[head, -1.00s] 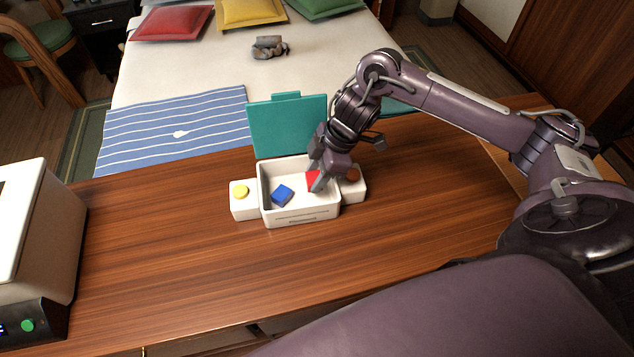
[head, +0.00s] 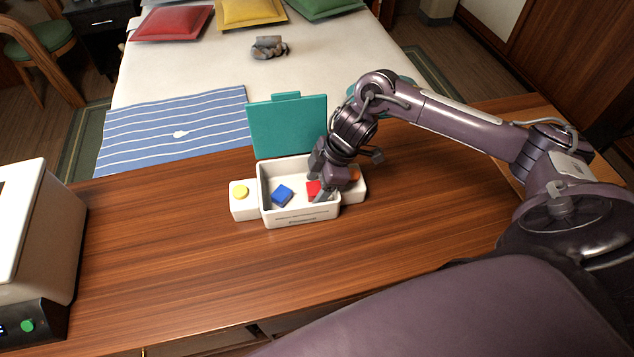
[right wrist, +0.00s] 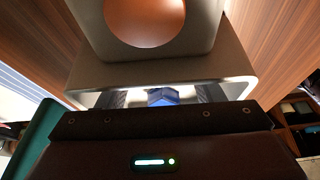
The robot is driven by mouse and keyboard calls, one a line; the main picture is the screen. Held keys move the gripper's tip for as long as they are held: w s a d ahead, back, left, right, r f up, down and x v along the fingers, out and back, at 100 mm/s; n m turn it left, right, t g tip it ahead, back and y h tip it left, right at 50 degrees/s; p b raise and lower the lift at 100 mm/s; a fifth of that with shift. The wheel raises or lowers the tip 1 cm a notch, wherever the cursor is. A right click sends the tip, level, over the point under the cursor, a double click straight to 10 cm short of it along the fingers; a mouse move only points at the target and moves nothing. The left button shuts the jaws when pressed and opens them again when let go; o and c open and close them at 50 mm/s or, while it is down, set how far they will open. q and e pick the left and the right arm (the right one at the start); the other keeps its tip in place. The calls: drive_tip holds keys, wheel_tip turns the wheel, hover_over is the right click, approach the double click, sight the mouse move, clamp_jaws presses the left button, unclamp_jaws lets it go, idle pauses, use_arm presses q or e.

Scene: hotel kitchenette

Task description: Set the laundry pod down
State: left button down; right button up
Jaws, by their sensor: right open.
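A red pod (head: 313,187) lies at the right end inside a white open box (head: 301,218) on the wooden counter. A blue pod (head: 282,196) lies in the left part of the same box. My right gripper (head: 321,189) reaches down into the box at the red pod, open, and partly hides it. In the right wrist view, the dark fingers (right wrist: 160,95) are spread inside the white box wall (right wrist: 235,72), with the blue pod (right wrist: 163,97) seen beyond them. The red pod cannot be made out there. My left gripper is not in view.
A teal lid (head: 288,128) stands upright behind the box. A white appliance (head: 35,240) stands far left. The counter in front is clear.

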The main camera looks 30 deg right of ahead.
drive_tip(key=v, duration=1.2)
drive_tip(key=shift+s, duration=0.1)
